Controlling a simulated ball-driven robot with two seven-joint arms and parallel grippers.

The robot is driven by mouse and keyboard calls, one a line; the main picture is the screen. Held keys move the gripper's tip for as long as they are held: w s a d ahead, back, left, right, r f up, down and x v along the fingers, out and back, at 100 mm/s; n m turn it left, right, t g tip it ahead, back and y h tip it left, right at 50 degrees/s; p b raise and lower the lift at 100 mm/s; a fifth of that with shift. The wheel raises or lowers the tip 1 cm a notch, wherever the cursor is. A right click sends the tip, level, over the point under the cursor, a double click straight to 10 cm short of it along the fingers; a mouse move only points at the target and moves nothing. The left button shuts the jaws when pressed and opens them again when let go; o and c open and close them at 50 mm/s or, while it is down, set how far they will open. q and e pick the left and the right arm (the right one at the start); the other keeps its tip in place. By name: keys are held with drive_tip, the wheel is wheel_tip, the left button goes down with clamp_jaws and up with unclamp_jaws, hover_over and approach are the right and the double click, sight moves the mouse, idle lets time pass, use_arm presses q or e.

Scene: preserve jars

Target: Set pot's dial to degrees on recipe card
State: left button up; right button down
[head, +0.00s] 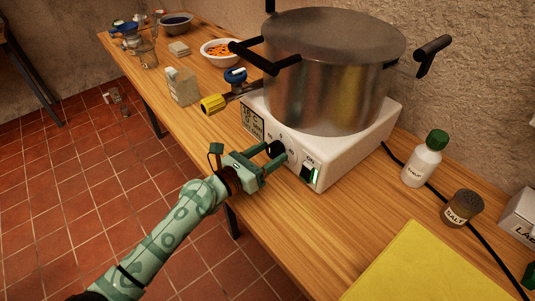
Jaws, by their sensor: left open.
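The large steel pot (325,75) with black handles stands on a white heater unit (335,165). The unit's front carries a display (252,122) too small to read, a dark round dial (277,147) and a green-lit switch (312,174) by the letters "ON". My left gripper (275,161) is open at the front panel, with its fingers close about the dial; I cannot tell whether they touch it. My right gripper is not in view. No readable recipe card shows.
A white bottle (422,163) with a green cap and a brown salt jar (461,208) stand right of the unit. A yellow sheet or cloth (415,270) lies at the front. A yellow-ended tool (213,104) and a bowl of orange pieces (220,50) are behind left.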

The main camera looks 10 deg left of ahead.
use_arm(q)
drive_tip(key=c, duration=1)
drive_tip(key=m+b, duration=0.1)
drive_tip(key=m, duration=0.1)
drive_tip(key=shift+f+m, duration=0.15)
drive_tip(key=shift+m, duration=0.25)
drive_tip(key=shift+m+b, duration=0.95)
drive_tip(key=shift+m, duration=1.05)
drive_tip(key=o, duration=1)
